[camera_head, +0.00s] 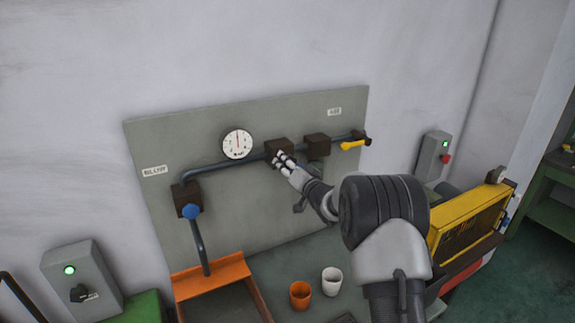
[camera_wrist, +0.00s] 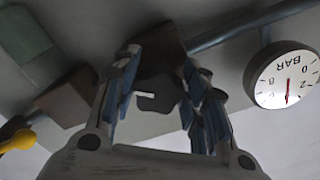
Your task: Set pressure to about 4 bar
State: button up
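The round white pressure gauge (camera_head: 237,143) sits on the pipe on the grey panel. It shows upside down at the right of the wrist view (camera_wrist: 284,76), marked BAR. Its red needle points to the dial's top; the figure there is too small to read. My gripper (camera_head: 282,158) is at the brown block (camera_head: 279,148) right of the gauge. In the wrist view my gripper (camera_wrist: 162,95) is open, with a dark knob (camera_wrist: 158,94) bearing a white mark between its fingers. Gaps show beside the knob; I cannot tell whether the fingertips touch the block (camera_wrist: 158,45).
A second brown block (camera_head: 317,146) and a yellow lever (camera_head: 353,145) are right on the pipe. A blue knob (camera_head: 191,211) is at left. Below stand an orange cup (camera_head: 300,295), a white cup (camera_head: 331,281) and an orange tray (camera_head: 211,280).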

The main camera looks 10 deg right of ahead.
jog(key=o, duration=0.5)
jog(key=shift+s, duration=0.1)
jog(key=v, duration=1.1)
jog(key=shift+s+d, duration=0.15)
jog(key=shift+s, duration=0.2)
jog(key=shift+r, duration=0.1)
